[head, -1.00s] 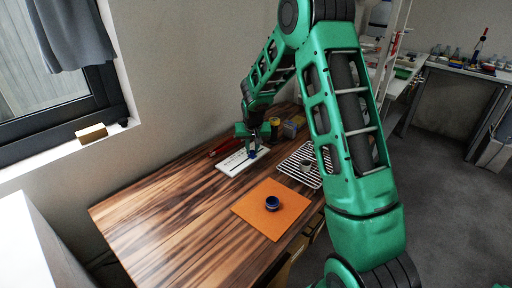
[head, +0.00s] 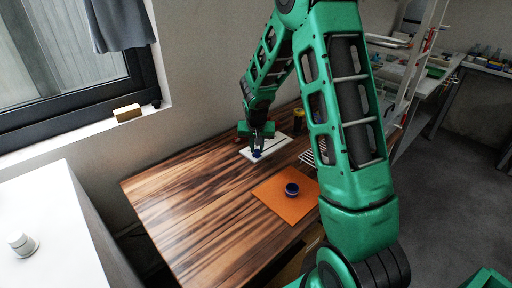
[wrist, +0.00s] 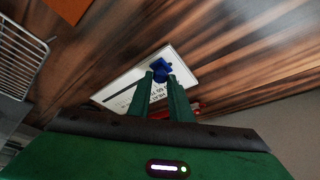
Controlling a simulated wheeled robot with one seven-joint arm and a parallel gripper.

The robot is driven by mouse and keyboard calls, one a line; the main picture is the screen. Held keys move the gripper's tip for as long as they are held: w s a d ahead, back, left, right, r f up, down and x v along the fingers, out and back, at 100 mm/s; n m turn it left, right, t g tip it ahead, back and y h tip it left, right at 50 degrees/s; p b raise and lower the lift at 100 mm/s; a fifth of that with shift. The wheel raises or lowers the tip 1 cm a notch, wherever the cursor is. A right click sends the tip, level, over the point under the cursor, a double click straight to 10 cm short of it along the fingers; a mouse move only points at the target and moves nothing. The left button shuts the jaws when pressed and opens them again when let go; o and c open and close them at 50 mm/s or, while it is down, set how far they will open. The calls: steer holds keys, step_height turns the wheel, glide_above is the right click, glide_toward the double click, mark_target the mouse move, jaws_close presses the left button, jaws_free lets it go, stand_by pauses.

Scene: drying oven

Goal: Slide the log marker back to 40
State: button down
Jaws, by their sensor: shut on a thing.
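The log marker (head: 257,154) is a small blue piece on a white log board (head: 280,142) that lies on the wooden table near the wall. In the head view it sits toward the board's left end. My gripper (head: 258,146) reaches down to the board and is shut on the marker. The wrist view shows the blue marker (wrist: 161,70) at the tips of my green fingers (wrist: 160,80). The white board (wrist: 118,90) has dark print, partly hidden by the fingers. I cannot read the 40 mark.
An orange mat (head: 270,191) with a dark blue round container (head: 291,189) lies in front of the board. A wire rack (wrist: 22,55) is at the wrist view's left edge. A yellow-topped jar (head: 299,117) stands behind. The table's left half is clear.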

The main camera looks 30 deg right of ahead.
steer(key=shift+w+a, duration=0.15)
steer(key=shift+a, duration=0.4)
steer(key=c, duration=1.6)
jaws_free()
steer(key=shift+a+r, duration=0.1)
steer(key=shift+d, duration=0.2)
steer(key=v, duration=1)
steer(key=shift+s+r, duration=0.25)
steer(key=shift+r, duration=0.05)
